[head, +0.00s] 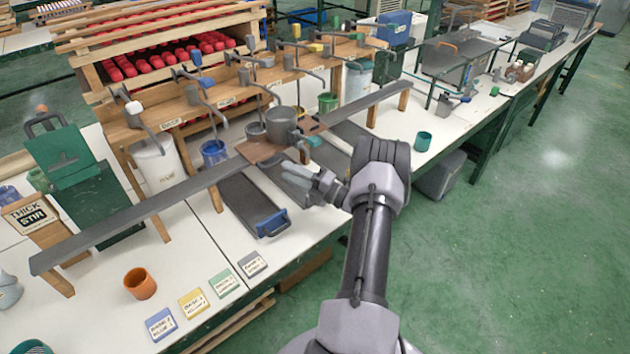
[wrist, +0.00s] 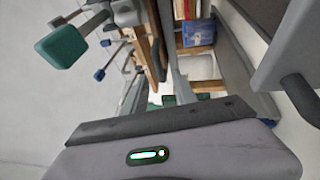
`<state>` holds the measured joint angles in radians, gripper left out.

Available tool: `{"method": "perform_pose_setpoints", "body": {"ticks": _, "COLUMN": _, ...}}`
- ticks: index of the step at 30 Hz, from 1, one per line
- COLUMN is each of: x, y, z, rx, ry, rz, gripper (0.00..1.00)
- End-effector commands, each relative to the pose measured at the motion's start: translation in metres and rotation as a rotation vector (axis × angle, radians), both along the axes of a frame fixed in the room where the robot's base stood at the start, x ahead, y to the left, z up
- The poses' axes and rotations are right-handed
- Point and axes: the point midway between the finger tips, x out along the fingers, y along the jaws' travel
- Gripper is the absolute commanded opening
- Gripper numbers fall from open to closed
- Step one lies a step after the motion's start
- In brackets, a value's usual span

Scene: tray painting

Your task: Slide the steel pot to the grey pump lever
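The steel pot (head: 283,123) is a grey cylinder on a brown board (head: 262,152) across the long dark rail in the head view. A smaller grey vessel (head: 256,132) stands just left of it. My gripper (head: 300,175) is in front of and below the pot, apart from the rail, its fingers pointing left. Its finger gap cannot be made out. Several pump levers with coloured ends line the wooden rack behind; a grey-ended one (head: 243,76) is left of the pot, though its colour is hard to be sure of. The wrist view shows a teal block (wrist: 61,46) at upper left.
The rail (head: 150,207) runs from lower left to upper right. A teal cup (head: 423,141) is at right.

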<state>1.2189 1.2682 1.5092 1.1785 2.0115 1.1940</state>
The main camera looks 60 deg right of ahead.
Motion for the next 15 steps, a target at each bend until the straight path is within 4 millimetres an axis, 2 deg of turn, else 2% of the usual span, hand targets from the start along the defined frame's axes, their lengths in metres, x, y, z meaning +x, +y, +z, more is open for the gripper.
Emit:
{"method": "perform_pose_setpoints", "body": {"ticks": 3, "x": -0.038, "y": -0.006, "z": -0.003, "rx": 0.002, "ry": 0.0, "rz": -0.006, "gripper": 0.33}}
{"method": "perform_pose_setpoints", "body": {"ticks": 9, "x": -0.09, "y": -0.011, "z": -0.013, "rx": 0.001, "ry": -0.001, "rz": -0.003, "gripper": 0.33}}
{"method": "perform_pose_setpoints", "body": {"ticks": 15, "x": -0.11, "y": -0.013, "z": -0.018, "rx": 0.0, "ry": 0.0, "rz": -0.001, "gripper": 0.33}}
